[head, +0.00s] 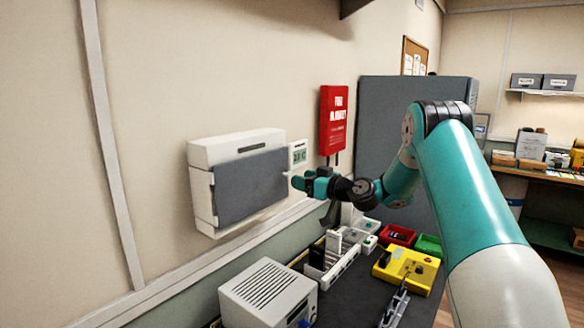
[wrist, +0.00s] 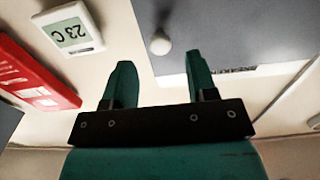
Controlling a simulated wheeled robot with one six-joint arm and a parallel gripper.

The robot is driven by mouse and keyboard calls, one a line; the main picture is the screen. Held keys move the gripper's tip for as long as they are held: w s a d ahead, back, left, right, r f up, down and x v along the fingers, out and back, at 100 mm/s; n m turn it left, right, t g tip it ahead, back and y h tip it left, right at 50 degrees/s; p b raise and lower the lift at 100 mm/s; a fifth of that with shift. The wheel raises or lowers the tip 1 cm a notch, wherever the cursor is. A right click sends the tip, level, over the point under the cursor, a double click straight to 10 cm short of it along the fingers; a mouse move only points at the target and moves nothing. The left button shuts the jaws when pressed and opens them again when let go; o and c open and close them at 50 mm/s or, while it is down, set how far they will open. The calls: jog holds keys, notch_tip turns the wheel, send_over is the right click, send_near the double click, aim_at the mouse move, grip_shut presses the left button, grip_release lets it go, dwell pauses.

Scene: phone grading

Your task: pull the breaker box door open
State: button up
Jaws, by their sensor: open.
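The breaker box (head: 203,153) is a white box on the left wall with a flat grey door (head: 245,187) on its front. The door lies across the front and looks shut; I cannot tell if there is a small gap. In the wrist view, the grey door (wrist: 230,28) carries a round pale knob (wrist: 160,44). My gripper (head: 297,183) is at the door's right edge in the head view. In the wrist view, my gripper (wrist: 158,66) is open, with the knob just beyond and between its fingertips, apart from them.
A thermostat (head: 298,153) and a red fire blanket case (head: 333,120) hang right of the box. Below, a bench (head: 350,300) holds a white vented unit (head: 268,292), a white rack (head: 335,268) and a yellow device (head: 405,270). The wall left of the box is clear.

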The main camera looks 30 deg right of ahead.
jog(key=shift+p+x, duration=0.8)
jog(key=shift+x, duration=1.5)
jog(key=shift+c, duration=0.2)
grip_shut()
